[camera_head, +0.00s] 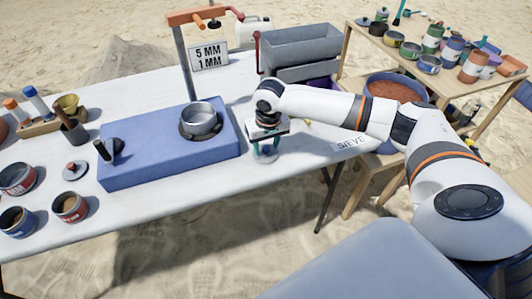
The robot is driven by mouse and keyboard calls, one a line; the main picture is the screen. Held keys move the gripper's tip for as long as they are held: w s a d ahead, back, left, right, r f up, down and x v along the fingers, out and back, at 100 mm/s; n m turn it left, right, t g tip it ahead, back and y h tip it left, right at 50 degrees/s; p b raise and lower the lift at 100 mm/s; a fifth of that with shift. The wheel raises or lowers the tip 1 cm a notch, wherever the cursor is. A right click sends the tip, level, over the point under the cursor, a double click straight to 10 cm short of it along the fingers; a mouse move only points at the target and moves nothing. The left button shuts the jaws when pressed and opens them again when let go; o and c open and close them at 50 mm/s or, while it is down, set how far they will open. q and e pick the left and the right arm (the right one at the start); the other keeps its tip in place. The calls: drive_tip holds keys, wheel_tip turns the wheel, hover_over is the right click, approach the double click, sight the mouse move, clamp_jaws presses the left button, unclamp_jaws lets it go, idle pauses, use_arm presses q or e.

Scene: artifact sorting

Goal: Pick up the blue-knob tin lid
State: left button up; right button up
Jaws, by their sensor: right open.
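My right gripper (265,155) points down at the front edge of the white table, just right of the blue block. Its fingers are apart and I see nothing clearly held between them. A small grey lid with a dark reddish knob (75,170) lies on the table at the left. On the wooden table at the back right a small lid with a bluish-green knob (366,21) shows, too small to be sure of its colour. No lid with a clearly blue knob can be made out; the gripper may hide part of the table. My left gripper is not in view.
A blue block (165,170) bears a metal pan (199,119). Open tins (69,207) stand at the left. A grey hopper (300,50) and a "5 MM 1 MM" sign (208,56) stand behind. Several tins crowd the wooden table (385,48).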

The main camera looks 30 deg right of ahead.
drive_tip(key=shift+c, duration=0.5)
clamp_jaws()
